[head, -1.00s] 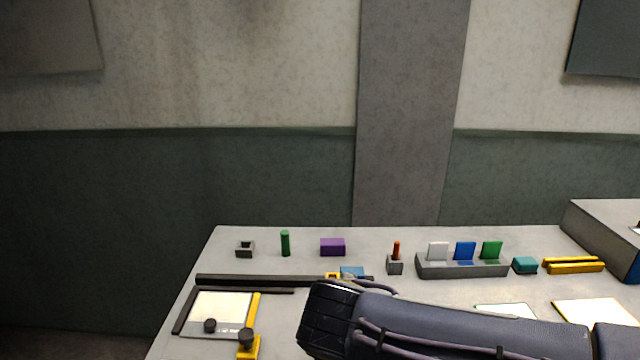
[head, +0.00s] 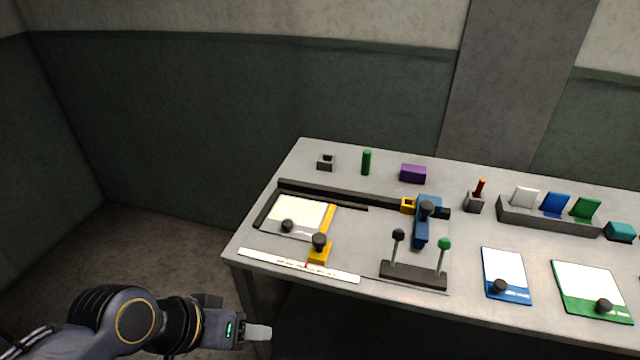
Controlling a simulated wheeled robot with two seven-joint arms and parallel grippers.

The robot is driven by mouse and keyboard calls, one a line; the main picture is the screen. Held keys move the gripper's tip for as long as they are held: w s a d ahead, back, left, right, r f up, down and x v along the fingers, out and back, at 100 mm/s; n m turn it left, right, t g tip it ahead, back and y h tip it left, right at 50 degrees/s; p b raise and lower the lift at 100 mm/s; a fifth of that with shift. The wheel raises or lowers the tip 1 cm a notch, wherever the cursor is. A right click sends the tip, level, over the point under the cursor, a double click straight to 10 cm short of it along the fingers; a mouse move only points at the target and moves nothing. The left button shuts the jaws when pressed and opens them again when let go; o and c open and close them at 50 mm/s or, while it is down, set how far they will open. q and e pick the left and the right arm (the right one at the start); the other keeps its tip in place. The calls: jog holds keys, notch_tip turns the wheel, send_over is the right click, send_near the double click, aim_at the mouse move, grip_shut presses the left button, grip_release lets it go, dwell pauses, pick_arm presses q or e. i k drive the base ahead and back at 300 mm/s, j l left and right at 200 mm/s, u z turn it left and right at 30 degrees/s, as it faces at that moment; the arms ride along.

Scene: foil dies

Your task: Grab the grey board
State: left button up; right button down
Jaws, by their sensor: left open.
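The grey board (head: 299,213) lies flat at the left of the table in the head view. It has a pale sheet, a grey strip along its near edge and a black knob (head: 287,226). It sits in the corner of a dark L-shaped fence (head: 264,210), with a yellow stop (head: 320,250) with a black knob at its right. My left gripper (head: 262,332) is open and empty, off the table's front left edge and below and in front of the board. My right gripper is out of view.
A white ruler (head: 297,265) lies along the front edge. A dark rail (head: 340,193) with a blue clamp (head: 421,228) runs behind the board. A lever stand (head: 413,274), a blue board (head: 505,272) and a green board (head: 590,284) are at the right.

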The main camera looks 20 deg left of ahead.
aim_at(298, 219)
jog(key=k+j, duration=0.1)
jog(key=j, duration=1.4)
jog(key=k+z, duration=0.05)
